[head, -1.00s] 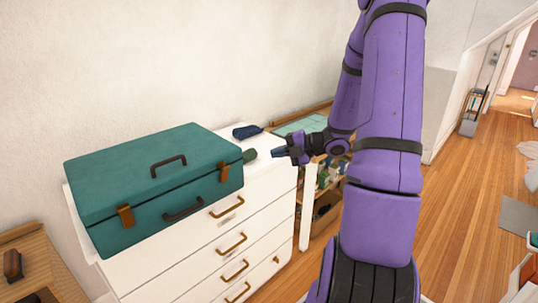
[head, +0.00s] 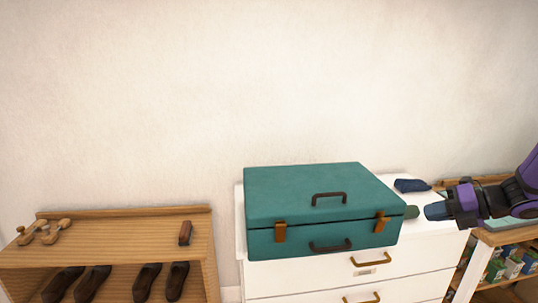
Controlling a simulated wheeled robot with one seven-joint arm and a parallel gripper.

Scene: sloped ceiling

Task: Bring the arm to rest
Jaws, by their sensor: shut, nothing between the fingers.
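My gripper (head: 436,211) shows at the right of the head view, with blue fingertips pointing left. It is shut and empty. Part of my purple arm enters from the right edge, and the rest is out of view.
A closed teal suitcase (head: 310,190) lies on the dresser, left of my gripper. A dark blue item (head: 412,185) lies behind the gripper. A wooden shelf (head: 110,240) with shoes stands at left; another shelf with boxes (head: 510,265) stands at right.

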